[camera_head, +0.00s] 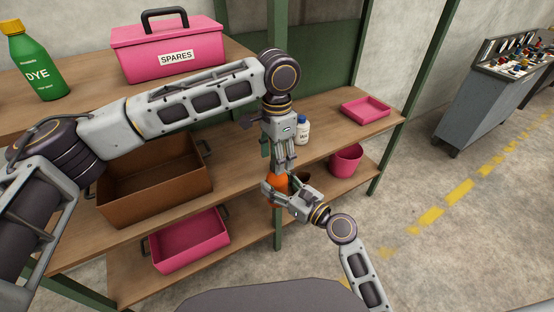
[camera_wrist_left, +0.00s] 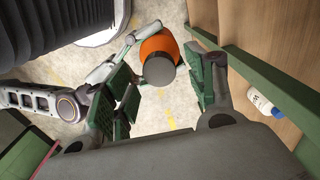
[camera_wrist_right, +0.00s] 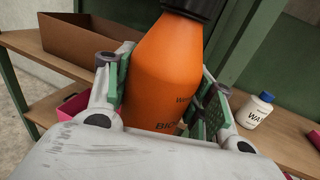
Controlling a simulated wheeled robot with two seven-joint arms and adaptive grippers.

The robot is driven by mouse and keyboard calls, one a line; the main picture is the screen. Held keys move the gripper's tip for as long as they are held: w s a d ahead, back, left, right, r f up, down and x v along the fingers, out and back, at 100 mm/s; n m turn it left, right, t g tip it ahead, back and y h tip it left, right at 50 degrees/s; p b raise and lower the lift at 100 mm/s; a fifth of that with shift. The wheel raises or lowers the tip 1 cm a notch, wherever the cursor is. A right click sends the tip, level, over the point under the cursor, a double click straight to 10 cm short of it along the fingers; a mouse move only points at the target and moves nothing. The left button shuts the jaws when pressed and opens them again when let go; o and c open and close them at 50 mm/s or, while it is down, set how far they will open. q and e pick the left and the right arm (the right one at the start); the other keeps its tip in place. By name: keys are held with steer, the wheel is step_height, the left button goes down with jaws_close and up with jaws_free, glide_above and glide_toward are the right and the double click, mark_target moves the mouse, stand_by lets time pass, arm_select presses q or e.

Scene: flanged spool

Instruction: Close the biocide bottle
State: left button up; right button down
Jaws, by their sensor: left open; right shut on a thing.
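The biocide bottle (camera_head: 277,182) is orange with lettering on its side, and stands nearly upright in my right gripper (camera_head: 279,193). The right wrist view shows the bottle (camera_wrist_right: 165,75) between that gripper's fingers. A dark cap (camera_wrist_right: 195,7) sits on its neck, cut off by the top edge; whether it is tight cannot be told. My left gripper (camera_head: 284,160) points down just above the bottle. In the left wrist view its fingers are open and the round grey cap top (camera_wrist_left: 158,72) shows between and beyond them. Contact with the cap cannot be made out.
Wooden shelves hold a brown box (camera_head: 155,185), a pink tray (camera_head: 190,240), a pink pot (camera_head: 346,160), a small white bottle (camera_head: 302,130) and a flat pink tray (camera_head: 366,108). A green post stands close behind the grippers. Open floor lies to the right.

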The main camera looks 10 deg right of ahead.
arm_select(q)
step_height(320, 180, up, 10)
stand_by(0.6)
steer(key=shift+w, duration=0.1)
stand_by(0.4)
